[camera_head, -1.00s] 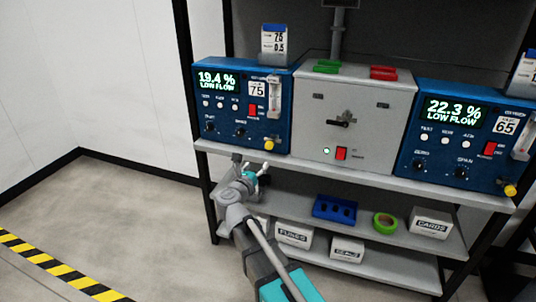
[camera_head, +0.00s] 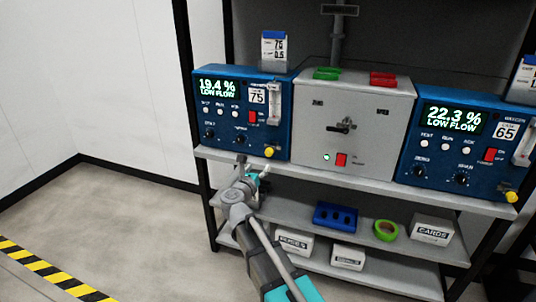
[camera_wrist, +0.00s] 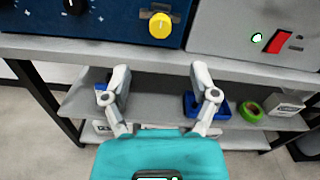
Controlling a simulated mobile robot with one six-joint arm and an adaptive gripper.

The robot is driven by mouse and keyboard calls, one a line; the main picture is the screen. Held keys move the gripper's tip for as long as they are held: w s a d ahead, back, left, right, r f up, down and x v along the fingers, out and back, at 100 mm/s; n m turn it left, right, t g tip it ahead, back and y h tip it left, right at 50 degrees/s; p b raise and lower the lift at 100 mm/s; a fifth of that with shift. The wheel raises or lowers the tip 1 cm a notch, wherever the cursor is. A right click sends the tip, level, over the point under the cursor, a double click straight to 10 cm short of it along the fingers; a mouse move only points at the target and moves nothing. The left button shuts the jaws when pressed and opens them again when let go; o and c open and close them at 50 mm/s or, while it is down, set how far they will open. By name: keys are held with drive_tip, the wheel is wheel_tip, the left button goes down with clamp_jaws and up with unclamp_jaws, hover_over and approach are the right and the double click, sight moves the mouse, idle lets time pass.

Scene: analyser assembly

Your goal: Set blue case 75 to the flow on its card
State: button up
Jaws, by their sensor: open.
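Blue case 75 (camera_head: 222,117) stands at the left end of the top shelf; its display reads 19.4 % LOW FLOW. A flow tube (camera_head: 275,97) is on its right side, with a yellow knob (camera_head: 269,152) at its lower right corner. The knob also shows in the wrist view (camera_wrist: 160,26), ahead of and above my fingers. The card (camera_head: 274,48) stands on top of the case and reads 75 and 0.5. My gripper (camera_head: 262,172) is below and in front of the top shelf edge, near the knob but apart from it. In the wrist view its fingers (camera_wrist: 160,84) are spread and empty.
A grey box (camera_head: 352,120) with a black handle, red switch and green light stands beside the case. Blue case 65 (camera_head: 455,145) is at the right. The lower shelf holds a blue tray (camera_head: 335,205), green tape (camera_head: 387,230) and white boxes. The top shelf edge (camera_head: 330,179) runs close above my gripper.

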sight(268, 153)
drive_tip(key=x, duration=1)
drive_tip(key=shift+w, duration=0.1)
clamp_jaws()
